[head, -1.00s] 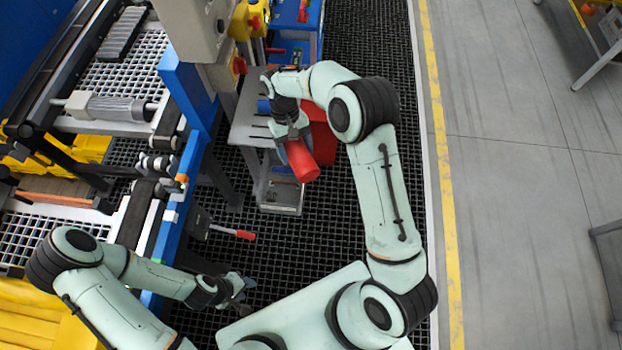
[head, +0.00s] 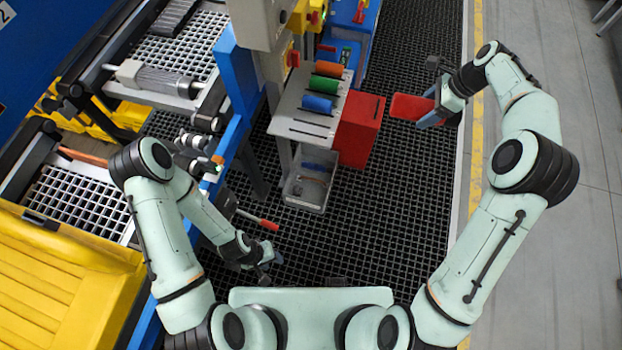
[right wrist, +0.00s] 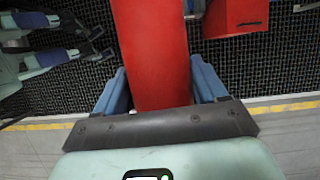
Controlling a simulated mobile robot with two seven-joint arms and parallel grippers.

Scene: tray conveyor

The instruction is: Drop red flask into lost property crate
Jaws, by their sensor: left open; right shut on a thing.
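My right gripper (head: 432,114) is shut on the red flask (head: 408,107) at the right of the head view. The flask points left, toward a red box (head: 350,142) with a dark slot in its top, and is apart from it. In the right wrist view the flask (right wrist: 152,50) sits between the two blue fingers, and the red box (right wrist: 225,28) shows at the top right. No label shows which container is the lost property crate. My left gripper (head: 266,262) is open and empty at the lower middle.
A grey slotted shelf (head: 292,118) holds orange, green and blue cylinders left of the red box. An open grey bin (head: 303,198) with a blue item stands below it. Conveyors line the left.

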